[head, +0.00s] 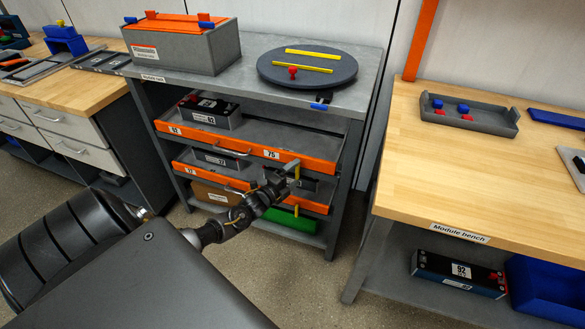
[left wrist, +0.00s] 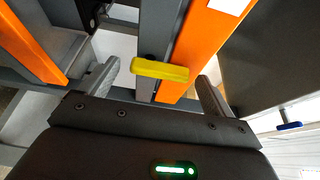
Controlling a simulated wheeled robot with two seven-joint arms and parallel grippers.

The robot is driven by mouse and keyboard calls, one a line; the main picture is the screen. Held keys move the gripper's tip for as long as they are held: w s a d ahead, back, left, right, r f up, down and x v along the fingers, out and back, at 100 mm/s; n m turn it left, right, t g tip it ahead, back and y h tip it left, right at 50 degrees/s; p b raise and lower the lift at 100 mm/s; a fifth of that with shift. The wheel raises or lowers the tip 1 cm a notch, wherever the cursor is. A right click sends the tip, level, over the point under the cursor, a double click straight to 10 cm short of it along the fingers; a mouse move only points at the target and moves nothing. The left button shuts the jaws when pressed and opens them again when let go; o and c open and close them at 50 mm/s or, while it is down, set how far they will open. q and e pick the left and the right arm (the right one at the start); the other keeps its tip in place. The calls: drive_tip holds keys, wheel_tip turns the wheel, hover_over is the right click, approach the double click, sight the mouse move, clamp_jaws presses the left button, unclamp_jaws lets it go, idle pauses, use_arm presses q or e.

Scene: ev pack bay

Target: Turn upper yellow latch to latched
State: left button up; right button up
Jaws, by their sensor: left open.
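The upper yellow latch (left wrist: 160,70) is a short yellow bar beside the orange front of the upper drawer (head: 232,144). In the left wrist view it lies crosswise to the orange strip (left wrist: 200,42). My left gripper (head: 287,175) is open. In the left wrist view its fingers (left wrist: 157,82) stand on either side of the latch, with visible gaps. I cannot tell how deep the latch sits between them. My right gripper is not in view.
The rack's top holds a grey module with an orange lid (head: 180,42) and a round dark turntable (head: 307,66) with yellow bars. A lower orange-fronted drawer (head: 318,208) sits below. The wooden module bench (head: 480,190) is to the right, with a floor gap between.

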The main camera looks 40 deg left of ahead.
use_arm(q)
drive_tip(key=shift+s, duration=0.45)
drive_tip(key=s, duration=0.9)
drive_tip(key=shift+s+a+p, duration=0.35)
drive_tip(key=shift+s+p, duration=0.05)
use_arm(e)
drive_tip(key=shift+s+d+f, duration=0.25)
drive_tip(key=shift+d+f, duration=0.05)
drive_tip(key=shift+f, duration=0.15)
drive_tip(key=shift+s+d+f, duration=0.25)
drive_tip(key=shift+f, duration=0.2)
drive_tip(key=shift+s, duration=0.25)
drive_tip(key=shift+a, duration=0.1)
